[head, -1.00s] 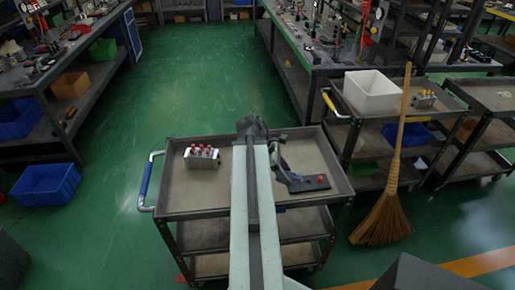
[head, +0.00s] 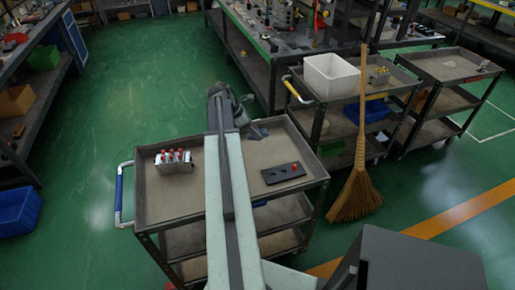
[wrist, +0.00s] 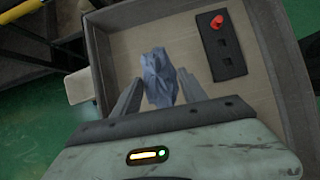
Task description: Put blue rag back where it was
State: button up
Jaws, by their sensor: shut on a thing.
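The blue rag (wrist: 158,78) is a crumpled grey-blue cloth between the two fingers of my gripper (wrist: 160,88) in the wrist view. My gripper is shut on it. The rag is over the beige top tray of the near cart (wrist: 120,45); how high is hard to tell. In the head view my gripper (head: 257,133) is over the back right part of this cart's top tray (head: 185,205), behind a black plate. My arm covers the middle of the tray there, and I cannot make out the rag apart from the gripper.
The black plate (head: 283,173) with a red knob lies on the tray's right; it also shows in the wrist view (wrist: 221,45). A valve block (head: 173,162) with red tops stands at left. A broom (head: 357,190) and a cart with a white bin (head: 336,80) are to the right.

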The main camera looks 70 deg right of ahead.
aim_at(260, 149)
jog(key=shift+w+d+r, duration=0.15)
jog(key=shift+d, duration=0.95)
notch_tip(260, 149, down, 10)
jog(key=b, duration=1)
jog(key=shift+a+f, duration=0.1)
jog(key=shift+f, duration=0.1)
jog(key=shift+r, duration=0.2)
jog(key=shift+f, duration=0.15)
jog(key=o, duration=1.2)
